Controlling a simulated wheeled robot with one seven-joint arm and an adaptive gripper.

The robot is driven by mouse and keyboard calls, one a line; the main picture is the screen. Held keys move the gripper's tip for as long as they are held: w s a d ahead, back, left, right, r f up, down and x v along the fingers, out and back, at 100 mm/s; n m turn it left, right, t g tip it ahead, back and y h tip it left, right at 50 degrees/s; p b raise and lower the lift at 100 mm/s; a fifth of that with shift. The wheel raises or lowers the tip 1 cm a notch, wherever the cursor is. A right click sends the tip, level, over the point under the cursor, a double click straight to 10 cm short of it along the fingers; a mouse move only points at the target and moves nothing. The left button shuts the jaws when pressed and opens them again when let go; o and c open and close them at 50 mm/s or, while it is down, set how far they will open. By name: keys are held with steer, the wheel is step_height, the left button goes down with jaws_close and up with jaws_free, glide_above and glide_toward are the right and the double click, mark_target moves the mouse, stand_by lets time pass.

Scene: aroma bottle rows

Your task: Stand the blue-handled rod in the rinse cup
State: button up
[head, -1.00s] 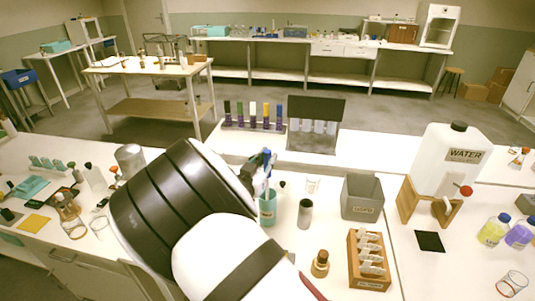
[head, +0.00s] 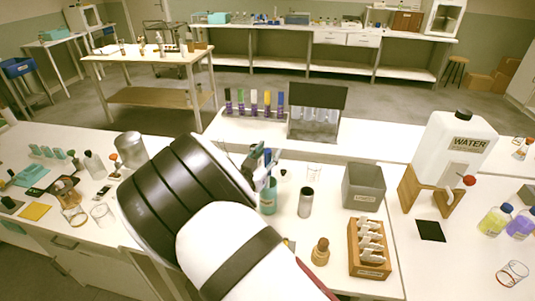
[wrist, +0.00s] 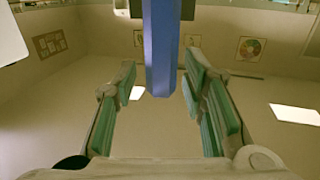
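The teal rinse cup (head: 268,200) stands on the white bench, just right of my arm's end in the head view. The rod's blue handle (head: 267,156) shows above the cup. In the wrist view the blue handle (wrist: 161,50) hangs between my fingers, with gaps on both sides. My gripper (wrist: 160,64) is open around it, its teal pads apart. In the head view my gripper (head: 262,160) is just above the cup's mouth. The rod's lower part is hidden, so I cannot tell how deep it sits in the cup.
A dark-capped cylinder (head: 305,203), a small brown bottle (head: 320,252), a grey bin (head: 363,188) and a wooden rack (head: 354,262) stand to the right. Behind is a rack of coloured tubes (head: 253,118). A water jug (head: 452,145) stands on a wooden stand further right.

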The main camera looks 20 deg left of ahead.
steer(key=s, duration=1.2)
steer(key=shift+s+a, duration=0.1)
steer(key=shift+a, duration=0.05)
stand_by(0.8)
